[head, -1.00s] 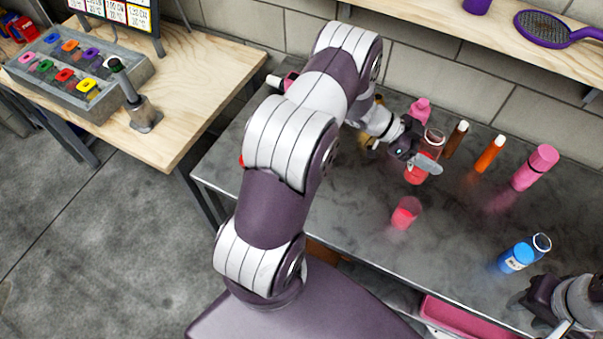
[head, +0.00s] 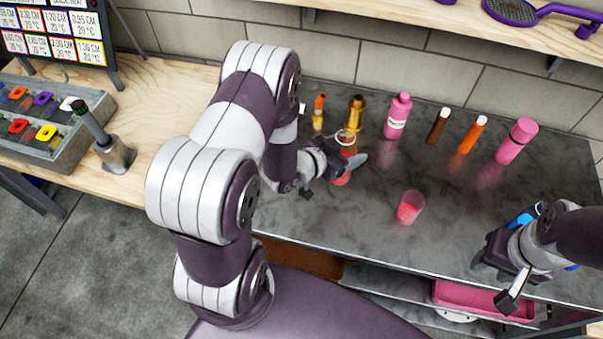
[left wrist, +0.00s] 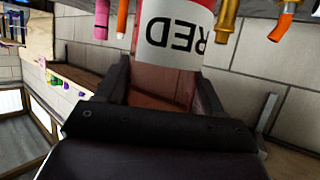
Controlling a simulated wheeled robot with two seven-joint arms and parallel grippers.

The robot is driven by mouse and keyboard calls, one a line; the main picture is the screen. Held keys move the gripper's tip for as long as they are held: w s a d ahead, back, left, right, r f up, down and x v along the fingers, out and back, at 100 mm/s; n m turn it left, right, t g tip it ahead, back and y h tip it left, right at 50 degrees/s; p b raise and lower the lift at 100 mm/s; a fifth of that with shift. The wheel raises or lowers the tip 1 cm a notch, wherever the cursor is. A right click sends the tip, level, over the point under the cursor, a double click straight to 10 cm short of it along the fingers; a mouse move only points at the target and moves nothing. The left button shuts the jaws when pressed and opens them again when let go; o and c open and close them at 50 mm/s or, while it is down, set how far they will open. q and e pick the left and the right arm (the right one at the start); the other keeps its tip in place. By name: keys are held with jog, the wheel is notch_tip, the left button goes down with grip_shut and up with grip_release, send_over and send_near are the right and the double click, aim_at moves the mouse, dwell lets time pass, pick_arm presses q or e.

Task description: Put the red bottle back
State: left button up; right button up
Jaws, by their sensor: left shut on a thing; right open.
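My left gripper (head: 338,168) is shut on the red bottle (head: 342,178), above the grey counter. Fingers hide part of the bottle in the head view. In the left wrist view, the red bottle (left wrist: 177,82) stands between the fingers (left wrist: 160,85), its white label reading "RED" upside down. My right gripper (head: 495,280) is open at the lower right, in front of a blue bottle (head: 524,217) that it partly hides; I cannot tell whether they touch.
A cup of red liquid (head: 410,207) stands mid-counter (head: 330,220). Along the back stand orange-tipped (head: 319,112) and gold (head: 356,113) bottles, a pink bottle (head: 397,116), brown (head: 438,127) and orange (head: 472,135) tubes and a pink cylinder (head: 517,141). A shelf (head: 400,12) hangs above.

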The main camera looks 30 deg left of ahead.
pick_arm(q)
jog(key=s+a+f+p, duration=0.1)
jog(key=s+a+f, duration=0.1)
jog(key=a+f, duration=0.7)
jog(key=shift+s+a+f+p, duration=0.15)
jog(key=shift+a+f+p, duration=0.2)
jog(key=shift+f, duration=0.05)
jog(key=shift+f, duration=0.15)
jog(key=o, duration=1.3)
jog(key=shift+c, duration=0.2)
jog(key=b+v, duration=0.1)
jog(key=v, duration=1.1)
jog(key=shift+r+b, duration=0.25)
jog(key=shift+b, duration=0.15)
